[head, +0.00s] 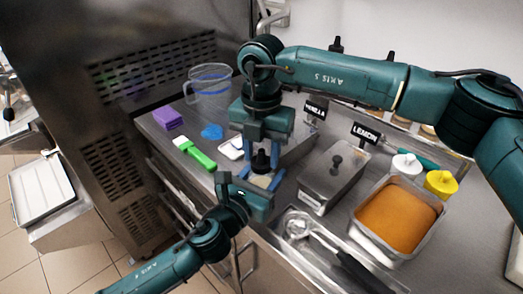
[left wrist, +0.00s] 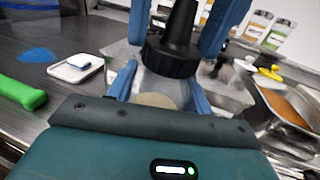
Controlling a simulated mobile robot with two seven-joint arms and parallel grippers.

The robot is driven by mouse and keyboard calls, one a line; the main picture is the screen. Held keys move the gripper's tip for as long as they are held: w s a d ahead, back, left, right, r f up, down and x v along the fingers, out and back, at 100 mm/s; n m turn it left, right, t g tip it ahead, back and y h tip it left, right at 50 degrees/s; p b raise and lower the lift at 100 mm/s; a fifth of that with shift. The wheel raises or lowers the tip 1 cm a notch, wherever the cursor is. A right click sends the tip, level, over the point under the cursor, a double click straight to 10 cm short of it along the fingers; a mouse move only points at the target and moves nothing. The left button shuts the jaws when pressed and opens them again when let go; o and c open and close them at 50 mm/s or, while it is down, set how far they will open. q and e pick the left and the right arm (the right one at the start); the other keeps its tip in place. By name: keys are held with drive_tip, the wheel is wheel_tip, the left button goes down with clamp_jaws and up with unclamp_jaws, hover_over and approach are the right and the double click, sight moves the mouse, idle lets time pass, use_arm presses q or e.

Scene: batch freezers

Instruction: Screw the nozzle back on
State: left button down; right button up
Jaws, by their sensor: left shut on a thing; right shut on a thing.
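The black nozzle (head: 261,160) points up, with its ribbed collar at the top of a pale, see-through bottle (left wrist: 152,88); the nozzle also shows in the left wrist view (left wrist: 172,55). I cannot tell whether the threads are engaged. My right gripper (head: 262,162) comes down from above and is shut on the nozzle, its blue fingers on both sides in the left wrist view. My left gripper (head: 262,184) comes from the front and is shut on the bottle below the collar. Something tan shows inside the bottle. The bottle is mostly hidden in the head view.
Left on the steel counter are a green-handled brush (head: 195,153), blue cloth (head: 212,132), purple block (head: 168,117) and clear jug (head: 209,82).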

drive_tip(key=m, duration=1.5)
drive_tip(key=shift+m, duration=0.3)
drive_tip(key=o, duration=0.9)
drive_tip(key=shift+o, duration=0.2)
drive_tip(key=shift+r, duration=0.1)
drive_tip(key=shift+r, duration=2.1)
drive_tip(key=shift+c, duration=0.3)
